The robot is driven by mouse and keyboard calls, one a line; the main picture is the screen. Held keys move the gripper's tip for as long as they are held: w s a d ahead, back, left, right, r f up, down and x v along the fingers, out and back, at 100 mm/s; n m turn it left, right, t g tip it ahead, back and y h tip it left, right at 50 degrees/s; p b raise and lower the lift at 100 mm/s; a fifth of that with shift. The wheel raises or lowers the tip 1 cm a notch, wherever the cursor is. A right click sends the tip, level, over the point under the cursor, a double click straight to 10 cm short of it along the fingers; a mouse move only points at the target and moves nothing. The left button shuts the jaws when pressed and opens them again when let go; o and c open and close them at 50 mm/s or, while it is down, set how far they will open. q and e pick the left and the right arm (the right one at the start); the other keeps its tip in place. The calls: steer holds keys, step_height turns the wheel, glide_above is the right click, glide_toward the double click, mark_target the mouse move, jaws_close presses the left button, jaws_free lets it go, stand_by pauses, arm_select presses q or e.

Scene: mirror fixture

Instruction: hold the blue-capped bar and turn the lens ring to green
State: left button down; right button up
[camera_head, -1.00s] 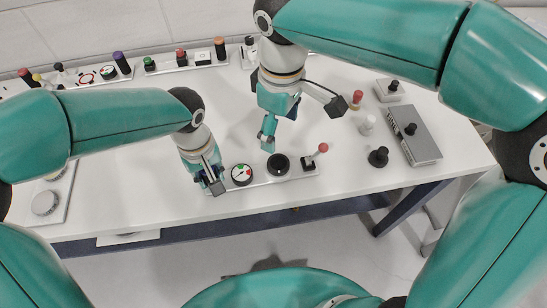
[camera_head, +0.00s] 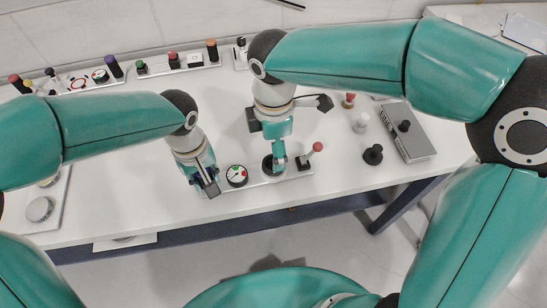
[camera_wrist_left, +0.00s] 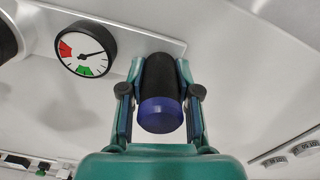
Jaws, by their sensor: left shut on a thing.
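The blue-capped bar (camera_wrist_left: 160,95) is a dark cylinder with a blue end, standing at the left end of the narrow fixture plate. My left gripper (camera_head: 211,187) is shut on it; in the left wrist view a finger lies along each side. The round gauge (camera_head: 236,175) beside it also shows in the left wrist view (camera_wrist_left: 86,49), its needle in the white part, off the red and green sectors. The black lens ring (camera_head: 267,166) is right of the gauge. My right gripper (camera_head: 279,171) is down over it and partly hides it. Whether its fingers grip cannot be told.
A red-tipped lever (camera_head: 316,148) stands just right of the ring. Black and white knobs and a grey box (camera_head: 412,142) are farther right. Rows of coloured-cap posts line the back edge. The table's front edge is close to the fixture.

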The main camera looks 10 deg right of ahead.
mark_target(256, 167)
steer(key=shift+f, duration=2.8)
steer(key=c, duration=1.2)
